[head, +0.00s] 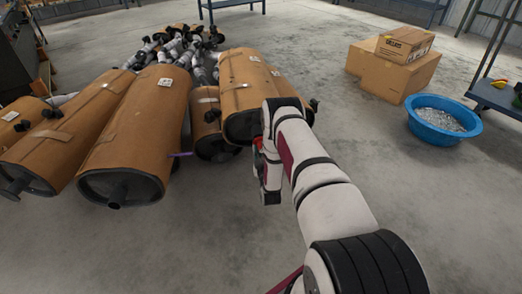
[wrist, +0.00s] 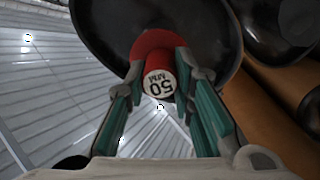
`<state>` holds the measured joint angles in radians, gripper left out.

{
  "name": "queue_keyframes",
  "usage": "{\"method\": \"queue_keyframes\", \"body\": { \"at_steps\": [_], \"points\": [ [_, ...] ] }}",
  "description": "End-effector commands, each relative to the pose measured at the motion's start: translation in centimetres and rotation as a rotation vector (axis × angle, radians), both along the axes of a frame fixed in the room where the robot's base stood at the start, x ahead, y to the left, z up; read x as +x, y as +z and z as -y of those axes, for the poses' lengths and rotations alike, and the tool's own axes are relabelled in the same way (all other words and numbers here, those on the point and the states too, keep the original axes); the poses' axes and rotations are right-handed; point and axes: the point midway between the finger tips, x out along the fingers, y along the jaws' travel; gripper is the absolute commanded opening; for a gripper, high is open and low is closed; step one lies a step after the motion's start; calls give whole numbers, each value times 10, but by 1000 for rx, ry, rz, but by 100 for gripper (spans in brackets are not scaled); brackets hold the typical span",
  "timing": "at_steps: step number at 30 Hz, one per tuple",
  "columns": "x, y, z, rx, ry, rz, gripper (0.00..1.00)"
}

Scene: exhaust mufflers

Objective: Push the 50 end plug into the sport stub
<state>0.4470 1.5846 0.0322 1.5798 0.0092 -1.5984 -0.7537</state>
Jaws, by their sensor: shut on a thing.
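My gripper (wrist: 161,88) is shut on the red 50 end plug (wrist: 150,45), one teal-padded finger on each side. The plug's pale end face reads "50 MM" and points toward the wrist camera. The far side of the plug lies against or just in front of the dark round end of a muffler (wrist: 105,25); I cannot tell how deep it sits. The stub is hidden behind the plug. In the head view my gripper (head: 267,180) is at the near end of a brown-wrapped muffler (head: 246,75), and a bit of red shows beside it.
Cardboard boxes (head: 385,75) and a blue basin (head: 422,128) stand on the floor at right. The floor in front is clear.

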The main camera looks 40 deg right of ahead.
Motion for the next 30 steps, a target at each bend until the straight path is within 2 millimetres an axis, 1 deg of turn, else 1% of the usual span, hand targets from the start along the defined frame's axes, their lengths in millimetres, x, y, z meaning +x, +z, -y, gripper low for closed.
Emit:
{"method": "queue_keyframes", "body": {
  "at_steps": [30],
  "points": [
    [21, 0, 10, -1, 1, 0, 0]
  ]
}}
